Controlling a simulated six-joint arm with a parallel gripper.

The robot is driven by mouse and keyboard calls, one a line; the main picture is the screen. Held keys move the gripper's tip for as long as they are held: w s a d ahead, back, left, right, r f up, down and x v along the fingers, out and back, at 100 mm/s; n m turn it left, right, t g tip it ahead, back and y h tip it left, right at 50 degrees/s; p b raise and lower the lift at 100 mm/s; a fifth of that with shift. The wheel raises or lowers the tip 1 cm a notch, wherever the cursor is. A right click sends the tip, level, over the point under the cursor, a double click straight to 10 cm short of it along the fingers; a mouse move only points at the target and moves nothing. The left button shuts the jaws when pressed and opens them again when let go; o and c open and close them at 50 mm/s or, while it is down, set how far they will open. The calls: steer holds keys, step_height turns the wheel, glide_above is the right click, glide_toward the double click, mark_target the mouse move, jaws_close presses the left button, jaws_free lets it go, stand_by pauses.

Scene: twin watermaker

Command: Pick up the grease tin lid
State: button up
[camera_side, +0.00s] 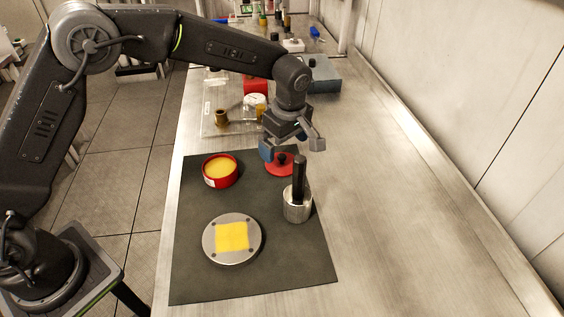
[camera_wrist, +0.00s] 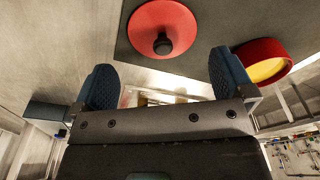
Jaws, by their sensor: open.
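The grease tin lid (camera_side: 277,166) is a red disc with a black knob, lying on the dark mat (camera_side: 192,280) near its far edge. The lid also shows in the wrist view (camera_wrist: 178,20), ahead of the fingers and roughly between their lines. My gripper (camera_side: 279,147) is open above the lid in the side view, its blue finger pads apart and empty. In the wrist view the gripper (camera_wrist: 160,80) shows both pads, with the lid's knob beyond them. The red grease tin (camera_side: 220,172), full of yellow grease, stands open on the mat to the left of the lid.
A metal cup with a dark handle (camera_side: 298,205) stands on the mat close to the lid's right front. A round flange with a yellow square (camera_side: 232,238) lies nearer. A clear tray with small parts (camera_side: 212,125) is behind. The bench to the right is clear.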

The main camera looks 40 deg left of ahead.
mark_target(282, 156)
steer(key=f, duration=0.4)
steer(key=shift+s+a+f, duration=0.1)
steer(key=shift+a+f, duration=0.1)
steer(key=shift+a, duration=0.1)
steer(key=shift+s+f, duration=0.1)
steer(key=shift+f, duration=0.1)
jaws_close()
stand_by(0.5)
